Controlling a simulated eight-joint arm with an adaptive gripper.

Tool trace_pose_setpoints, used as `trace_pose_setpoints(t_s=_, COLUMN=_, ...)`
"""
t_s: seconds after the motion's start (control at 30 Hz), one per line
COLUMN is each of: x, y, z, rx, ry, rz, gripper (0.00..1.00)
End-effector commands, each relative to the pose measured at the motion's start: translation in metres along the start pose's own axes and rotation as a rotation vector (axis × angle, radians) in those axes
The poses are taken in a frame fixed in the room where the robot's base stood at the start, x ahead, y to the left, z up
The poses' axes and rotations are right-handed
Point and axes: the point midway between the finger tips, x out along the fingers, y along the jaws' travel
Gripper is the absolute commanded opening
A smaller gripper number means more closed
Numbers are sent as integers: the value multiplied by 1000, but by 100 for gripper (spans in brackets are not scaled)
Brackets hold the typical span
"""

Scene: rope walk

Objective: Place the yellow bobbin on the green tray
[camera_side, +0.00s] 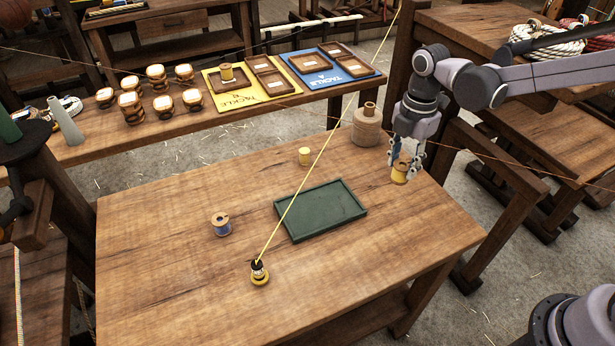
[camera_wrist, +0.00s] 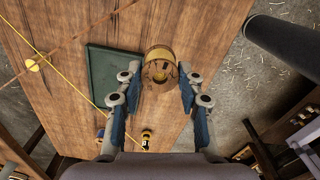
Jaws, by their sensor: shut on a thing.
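The yellow bobbin (camera_side: 399,175) has a wooden end and sits between the fingertips of my gripper (camera_side: 405,162), near the table's right end. My gripper is shut on it. In the wrist view the bobbin (camera_wrist: 160,66) is between the two blue-padded fingers of the gripper (camera_wrist: 160,78), end facing the camera. I cannot tell whether it touches the table. The green tray (camera_side: 320,210), a flat rectangle with a low rim, lies empty on the table to the left of the gripper. It also shows left of the bobbin in the wrist view (camera_wrist: 104,70).
A taut yellow line (camera_side: 325,148) rises from the fitting, crossing over the tray in the side view.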

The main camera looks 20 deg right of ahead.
Motion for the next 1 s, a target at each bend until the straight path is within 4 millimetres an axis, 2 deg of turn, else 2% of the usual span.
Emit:
trace_pose_setpoints(t_s=0.03, x=0, y=17, z=-4, rx=-21, ry=0, rz=0, gripper=14)
trace_pose_setpoints(t_s=0.1, x=0, y=34, z=-9, rx=-44, ry=0, rz=0, gripper=14)
trace_pose_setpoints(t_s=0.3, x=1, y=66, z=-20, rx=-86, ry=0, rz=0, gripper=14)
trace_pose_setpoints(t_s=0.43, x=3, y=74, z=-25, rx=-98, ry=0, rz=0, gripper=14)
trace_pose_setpoints(t_s=0.53, x=10, y=80, z=-37, rx=-102, ry=0, rz=0, gripper=14)
trace_pose_setpoints(t_s=1.0, x=62, y=111, z=-118, rx=-100, ry=0, rz=0, gripper=14)
